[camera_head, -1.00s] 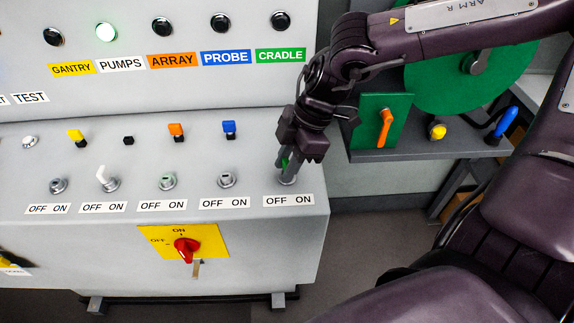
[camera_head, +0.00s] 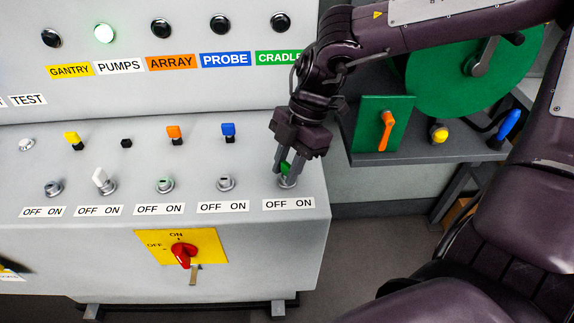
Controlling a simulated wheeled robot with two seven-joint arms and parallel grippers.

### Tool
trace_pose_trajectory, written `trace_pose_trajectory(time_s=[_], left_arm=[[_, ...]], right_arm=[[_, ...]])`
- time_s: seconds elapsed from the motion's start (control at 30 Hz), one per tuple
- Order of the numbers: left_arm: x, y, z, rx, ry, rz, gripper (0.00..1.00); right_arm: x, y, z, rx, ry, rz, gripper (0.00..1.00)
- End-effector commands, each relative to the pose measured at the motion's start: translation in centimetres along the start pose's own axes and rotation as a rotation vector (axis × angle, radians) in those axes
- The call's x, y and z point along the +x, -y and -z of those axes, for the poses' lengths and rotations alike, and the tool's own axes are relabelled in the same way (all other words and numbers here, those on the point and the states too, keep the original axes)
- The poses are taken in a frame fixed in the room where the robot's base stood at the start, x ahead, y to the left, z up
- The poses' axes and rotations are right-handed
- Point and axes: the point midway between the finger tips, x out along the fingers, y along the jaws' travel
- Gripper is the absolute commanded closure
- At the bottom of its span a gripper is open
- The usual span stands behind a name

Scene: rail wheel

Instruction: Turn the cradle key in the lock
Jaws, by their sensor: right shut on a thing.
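The green cradle key (camera_head: 286,168) stands in the rightmost lock (camera_head: 287,182), above an OFF ON label (camera_head: 289,204) and below the green CRADLE label (camera_head: 278,57). My right gripper (camera_head: 288,167) points down over this lock, with its fingers on either side of the key, shut on it. The fingers partly hide the key, so I cannot tell its exact angle. The cradle lamp (camera_head: 281,23) above is dark.
A white key (camera_head: 101,179) sits in the pumps lock, and the pumps lamp (camera_head: 104,33) is lit green. Yellow, orange and blue keys stand in a row behind the locks. A red rotary switch (camera_head: 183,254) is on the panel's front. A grey shelf (camera_head: 420,154) stands to the right.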

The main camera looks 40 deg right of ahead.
Motion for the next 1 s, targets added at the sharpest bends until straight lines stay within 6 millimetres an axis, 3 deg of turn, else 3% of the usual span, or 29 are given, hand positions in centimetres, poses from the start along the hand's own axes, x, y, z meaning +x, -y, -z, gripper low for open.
trace_pose_trajectory(time_s=[0.2,0.53,0.8,1.0], left_arm=[[0.90,-0.03,-0.07,0.000,0.000,0.000,0.64],[0.88,-0.03,-0.06,0.000,0.000,0.000,0.64],[1.20,-0.05,-0.09,0.000,0.000,0.000,0.64],[1.19,-0.05,-0.08,0.000,0.000,0.000,0.64]], right_arm=[[0.12,-0.04,-0.12,-0.211,0.004,0.091,0.95],[0.02,0.00,-0.03,-0.246,0.001,0.104,0.95],[0.04,-0.02,-0.08,-0.487,0.004,0.207,0.95],[0.03,0.00,-0.02,-0.518,0.000,0.216,0.95]])
